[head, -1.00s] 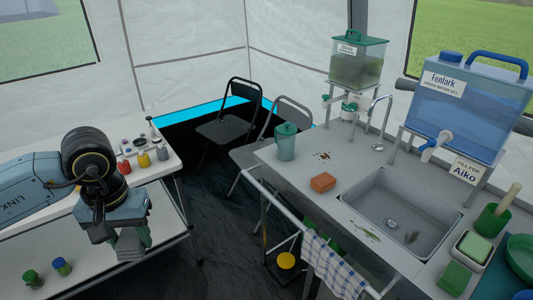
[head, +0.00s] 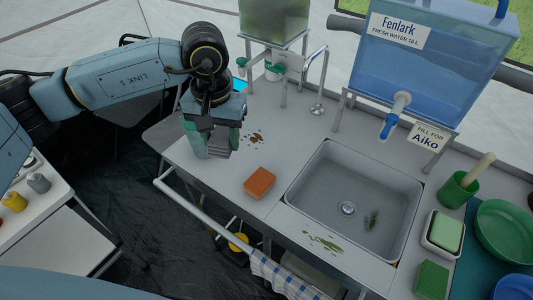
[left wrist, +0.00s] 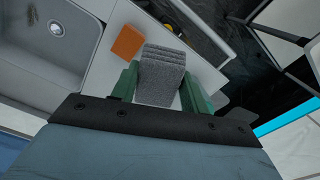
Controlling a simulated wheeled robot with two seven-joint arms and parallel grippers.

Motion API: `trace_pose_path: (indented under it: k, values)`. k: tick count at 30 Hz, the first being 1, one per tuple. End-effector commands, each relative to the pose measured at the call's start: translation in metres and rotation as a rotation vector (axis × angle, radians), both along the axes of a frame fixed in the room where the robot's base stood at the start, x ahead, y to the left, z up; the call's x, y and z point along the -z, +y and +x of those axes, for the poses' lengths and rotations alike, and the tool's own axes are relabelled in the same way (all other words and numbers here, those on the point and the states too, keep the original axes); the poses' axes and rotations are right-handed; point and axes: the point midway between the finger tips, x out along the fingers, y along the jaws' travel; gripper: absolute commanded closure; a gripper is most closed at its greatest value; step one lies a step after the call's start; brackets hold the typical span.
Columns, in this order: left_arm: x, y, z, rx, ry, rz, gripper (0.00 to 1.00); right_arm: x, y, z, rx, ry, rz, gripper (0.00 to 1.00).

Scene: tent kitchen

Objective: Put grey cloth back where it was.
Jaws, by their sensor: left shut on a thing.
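My left gripper (head: 214,146) is shut on the grey cloth (left wrist: 160,76). In the left wrist view the cloth is a thick folded pad between the green fingers. In the head view the gripper points down over the left end of the counter (head: 262,215), left of the orange sponge (head: 260,182). The fingers mostly hide the cloth there, and I cannot tell whether it touches anything below. My right gripper is not in view.
The sink (head: 350,205) is right of the sponge. Brown crumbs (head: 255,138) and a green smear (head: 322,243) mark the counter. A front rail (head: 205,218) carries a blue checked towel (head: 280,276). Water tanks stand behind; a white table (head: 60,240) is left.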

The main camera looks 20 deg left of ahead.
Motion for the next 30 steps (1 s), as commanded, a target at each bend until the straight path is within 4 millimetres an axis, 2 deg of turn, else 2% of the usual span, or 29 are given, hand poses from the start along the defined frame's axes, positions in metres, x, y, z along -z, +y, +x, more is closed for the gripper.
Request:
trace_pose_path:
  k: [5, 8, 18, 30]
  values:
    - [0.004, 0.0, 0.008, -0.257, 0.003, 0.0, 0.73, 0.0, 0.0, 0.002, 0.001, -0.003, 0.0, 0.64]
    - [0.007, 0.0, 0.016, -0.496, 0.002, 0.001, 0.73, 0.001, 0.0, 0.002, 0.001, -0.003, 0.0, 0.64]
    - [0.02, 0.001, 0.038, -1.368, 0.003, 0.004, 0.73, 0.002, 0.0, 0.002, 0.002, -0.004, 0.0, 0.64]
    - [0.042, 0.012, 0.056, -2.408, 0.002, 0.012, 0.73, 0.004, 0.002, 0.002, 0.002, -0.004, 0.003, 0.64]
